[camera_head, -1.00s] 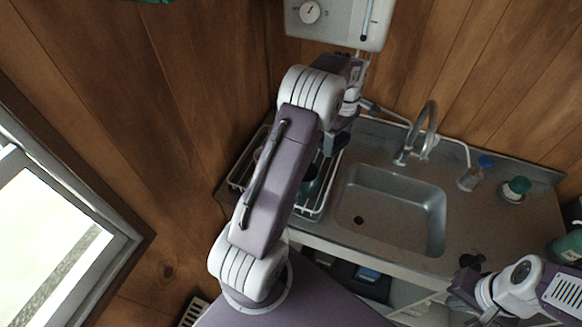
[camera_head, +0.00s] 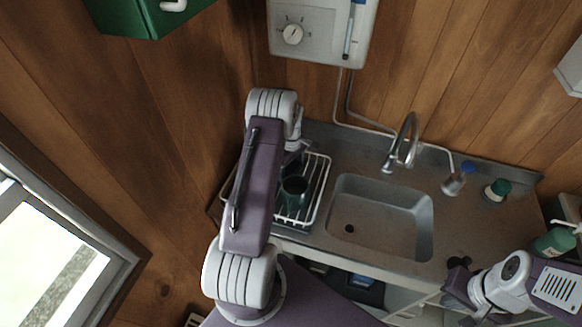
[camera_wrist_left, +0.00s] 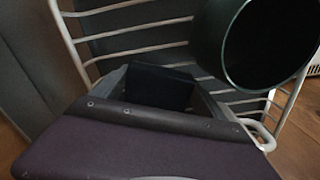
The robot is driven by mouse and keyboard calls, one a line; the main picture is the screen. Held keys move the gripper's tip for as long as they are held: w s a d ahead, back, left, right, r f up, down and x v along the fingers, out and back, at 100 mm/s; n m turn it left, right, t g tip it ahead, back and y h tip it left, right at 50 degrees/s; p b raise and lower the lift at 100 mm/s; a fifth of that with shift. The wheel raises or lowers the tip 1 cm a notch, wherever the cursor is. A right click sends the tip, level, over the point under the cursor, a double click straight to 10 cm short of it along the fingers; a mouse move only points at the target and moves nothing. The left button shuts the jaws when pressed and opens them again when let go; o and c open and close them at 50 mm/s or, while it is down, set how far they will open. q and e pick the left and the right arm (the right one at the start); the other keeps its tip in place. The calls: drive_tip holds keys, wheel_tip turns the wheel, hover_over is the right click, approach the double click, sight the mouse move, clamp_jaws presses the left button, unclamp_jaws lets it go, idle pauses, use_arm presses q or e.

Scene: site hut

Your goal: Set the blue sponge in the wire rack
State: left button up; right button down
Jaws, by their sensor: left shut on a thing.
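The wire rack (camera_head: 321,197) is a white rack on the counter left of the sink, partly hidden by my left arm. Its white wires (camera_wrist_left: 135,32) also show in the left wrist view. My left gripper (camera_wrist_left: 160,90) is shut on a dark block, which I take for the blue sponge (camera_wrist_left: 160,84); it looks nearly black in shadow. The sponge is over or among the rack wires, beside a dark green cup; I cannot tell whether it touches them. In the head view the sponge is hidden by my arm. My right gripper (camera_head: 457,277) is at lower right, its fingers unclear.
The dark green cup (camera_head: 294,189) stands in the rack and also shows in the left wrist view (camera_wrist_left: 268,40). A sink (camera_head: 375,220) with a tap (camera_head: 408,140) lies right of it.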

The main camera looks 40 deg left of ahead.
sight(291, 169)
use_arm(q)
drive_tip(key=shift+f, duration=0.15)
drive_tip(key=o, duration=1.2)
drive_tip(key=shift+o, duration=0.2)
drive_tip(key=shift+r, duration=0.25)
drive_tip(key=shift+w+r, duration=0.1)
drive_tip(key=shift+r, duration=0.25)
wheel_tip(291, 169, up, 11)
drive_tip(key=b, duration=0.2)
drive_tip(key=s+d+m+t, duration=0.1)
drive_tip(key=s+d+m, duration=1.5)
drive_tip(key=s+d, duration=0.2)
drive_tip(key=shift+s+d+f+m, duration=0.2)
drive_tip(key=shift+d+f+m, duration=0.25)
drive_tip(key=shift+d, duration=0.75)
